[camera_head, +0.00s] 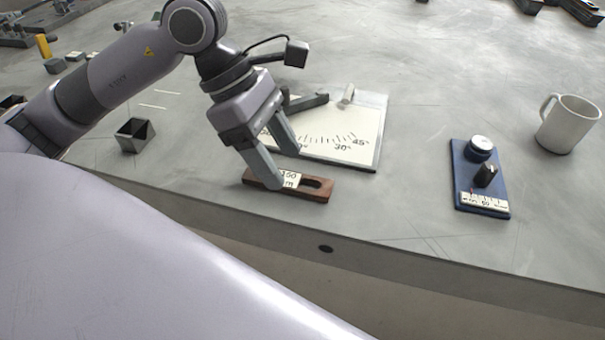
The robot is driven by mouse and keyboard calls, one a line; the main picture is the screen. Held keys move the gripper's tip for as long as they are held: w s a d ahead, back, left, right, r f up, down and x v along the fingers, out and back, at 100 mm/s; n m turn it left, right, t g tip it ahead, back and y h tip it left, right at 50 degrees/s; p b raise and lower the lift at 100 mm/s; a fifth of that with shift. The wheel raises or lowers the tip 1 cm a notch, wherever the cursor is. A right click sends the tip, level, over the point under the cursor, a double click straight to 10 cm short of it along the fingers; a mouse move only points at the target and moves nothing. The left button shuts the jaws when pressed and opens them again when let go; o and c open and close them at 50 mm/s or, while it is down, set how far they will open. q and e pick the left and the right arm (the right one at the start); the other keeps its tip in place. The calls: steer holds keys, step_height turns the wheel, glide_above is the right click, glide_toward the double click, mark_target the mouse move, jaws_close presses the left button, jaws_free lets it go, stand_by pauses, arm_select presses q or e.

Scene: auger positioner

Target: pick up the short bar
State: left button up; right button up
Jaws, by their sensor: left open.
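My left gripper (286,168) is open and points down at a reddish-brown slotted piece (325,187) near the front edge of the table. One finger comes down over the piece and the other is behind it; I cannot tell whether they touch it. The piece has a white label reading "150" and a dark slot at its right end. A dark grey bar (308,102) lies on the white angle plate (368,145) behind, partly hidden by the gripper. I cannot tell for sure which of these is the short bar. My right gripper is not in view.
A small dark open box (135,135) stands at left. A blue base (465,178) with knobs and a white scale sits at right, with a white mug (568,124) beyond it. The table's front edge runs close below the brown piece. The table between plate and blue base is clear.

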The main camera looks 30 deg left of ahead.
mark_target(298, 183)
arm_select(q)
steer(key=shift+w+a+f+t+y, duration=0.1)
steer(key=shift+w+a+t+y, duration=0.05)
steer(key=shift+w+a+y, duration=0.3)
steer(key=shift+w+a+f+t+y, duration=0.1)
steer(key=shift+w+a+t+y, duration=0.1)
steer(key=shift+a, duration=0.35)
steer(key=shift+f, duration=0.25)
steer(key=x, duration=0.4)
steer(key=w+x, duration=0.1)
steer(key=x, duration=0.1)
steer(key=shift+d+b, duration=0.2)
steer(key=shift+b, duration=0.2)
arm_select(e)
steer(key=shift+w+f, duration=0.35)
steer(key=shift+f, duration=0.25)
arm_select(q)
jaws_close()
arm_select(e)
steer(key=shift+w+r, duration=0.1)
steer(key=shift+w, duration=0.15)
arm_select(q)
steer(key=shift+r, duration=0.1)
